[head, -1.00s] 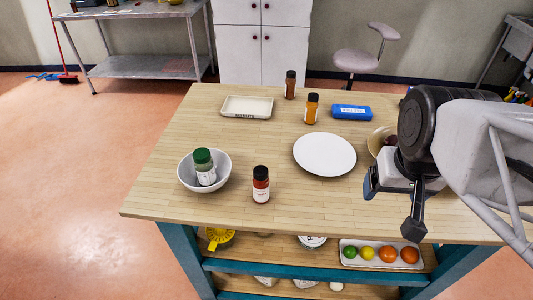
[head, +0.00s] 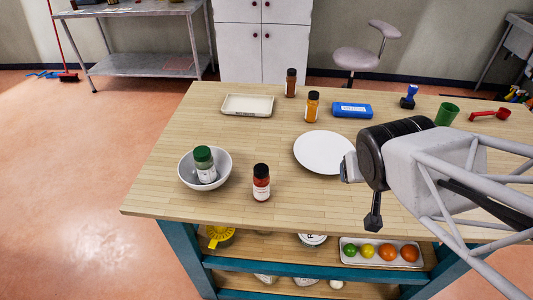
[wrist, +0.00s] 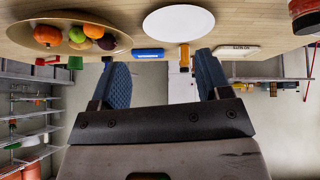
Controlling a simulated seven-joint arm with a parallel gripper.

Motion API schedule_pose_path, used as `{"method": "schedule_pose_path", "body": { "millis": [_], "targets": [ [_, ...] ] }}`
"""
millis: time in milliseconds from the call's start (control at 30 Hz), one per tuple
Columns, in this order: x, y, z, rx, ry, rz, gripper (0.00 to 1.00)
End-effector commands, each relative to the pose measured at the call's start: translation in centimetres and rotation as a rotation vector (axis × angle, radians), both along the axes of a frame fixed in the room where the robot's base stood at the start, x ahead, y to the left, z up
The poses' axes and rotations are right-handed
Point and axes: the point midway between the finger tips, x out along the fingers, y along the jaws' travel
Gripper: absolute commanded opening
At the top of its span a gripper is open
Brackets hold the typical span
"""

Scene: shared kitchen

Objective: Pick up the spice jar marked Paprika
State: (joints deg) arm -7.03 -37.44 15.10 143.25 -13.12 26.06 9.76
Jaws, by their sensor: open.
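A jar with red contents, a dark cap and a white label (head: 261,183) stands upright near the table's front edge; its label is too small to read. It seems to show at the top right corner of the wrist view (wrist: 304,10), cut off. An orange jar (head: 312,107) and a brown jar (head: 291,83) stand further back. A green-capped jar (head: 204,166) leans in a white bowl. My gripper (head: 361,190) is open and empty, to the right of the red jar and apart from it. Both fingers show in the wrist view (wrist: 163,78).
The white bowl (head: 222,178) is left of the red jar. A white plate (head: 324,152) lies behind and right of it. A tray (head: 247,105), blue box (head: 352,110) and green cup (head: 447,114) stand further back. A fruit bowl (wrist: 112,45) shows in the wrist view.

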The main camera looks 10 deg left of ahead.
Motion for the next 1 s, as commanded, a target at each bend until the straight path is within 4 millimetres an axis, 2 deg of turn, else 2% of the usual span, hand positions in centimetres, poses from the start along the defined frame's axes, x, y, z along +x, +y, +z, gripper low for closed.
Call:
{"method": "schedule_pose_path", "body": {
  "millis": [200,400,700,833,1000],
  "targets": [
    [2.7,4.0,-2.0,0.023,-0.180,0.140,0.70],
    [3.8,8.6,-3.6,0.092,-0.327,0.292,0.70],
    [2.7,15.6,-5.7,0.250,-0.475,0.524,0.70],
    [2.0,17.2,-6.2,0.300,-0.502,0.583,0.70],
    [1.6,18.0,-6.3,0.326,-0.515,0.611,0.70]
  ]
}}
